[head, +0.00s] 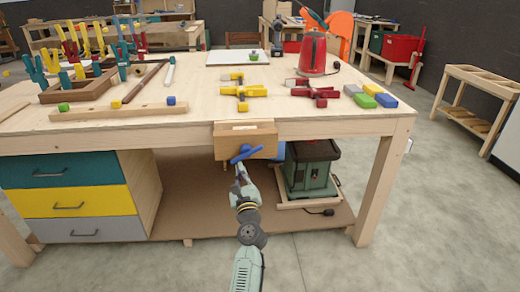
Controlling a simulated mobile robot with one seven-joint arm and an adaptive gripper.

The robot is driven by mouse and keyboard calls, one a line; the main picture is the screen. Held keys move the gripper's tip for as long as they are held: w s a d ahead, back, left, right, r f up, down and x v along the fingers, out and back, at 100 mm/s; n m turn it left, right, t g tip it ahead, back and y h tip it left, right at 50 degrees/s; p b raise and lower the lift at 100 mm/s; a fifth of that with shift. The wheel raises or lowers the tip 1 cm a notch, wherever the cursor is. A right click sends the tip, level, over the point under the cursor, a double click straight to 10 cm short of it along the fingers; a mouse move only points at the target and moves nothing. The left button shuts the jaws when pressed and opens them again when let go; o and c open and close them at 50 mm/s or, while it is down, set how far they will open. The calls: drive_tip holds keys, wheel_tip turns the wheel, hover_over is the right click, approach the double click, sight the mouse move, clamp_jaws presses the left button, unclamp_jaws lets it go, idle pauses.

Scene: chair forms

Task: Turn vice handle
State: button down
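The vice (262,138) is a wooden block fixed to the front edge of the workbench. Its blue handle (248,153) is a bar across the vice's front face, tilted with its right end higher. My gripper (239,167) is at the end of my arm, which reaches up from the bottom of the picture. It is just below the handle, near its left part. At this size I cannot tell whether the fingers touch the handle or how far apart they are.
Coloured drawers (70,200) stand below left. A green machine (310,168) sits on the lower shelf right of my arm. Floor in front is clear.

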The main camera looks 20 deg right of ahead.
drive_tip(key=shift+w+a+r, duration=0.1)
drive_tip(key=shift+a+r, duration=0.05)
drive_tip(key=shift+a, duration=0.15)
idle(0.5)
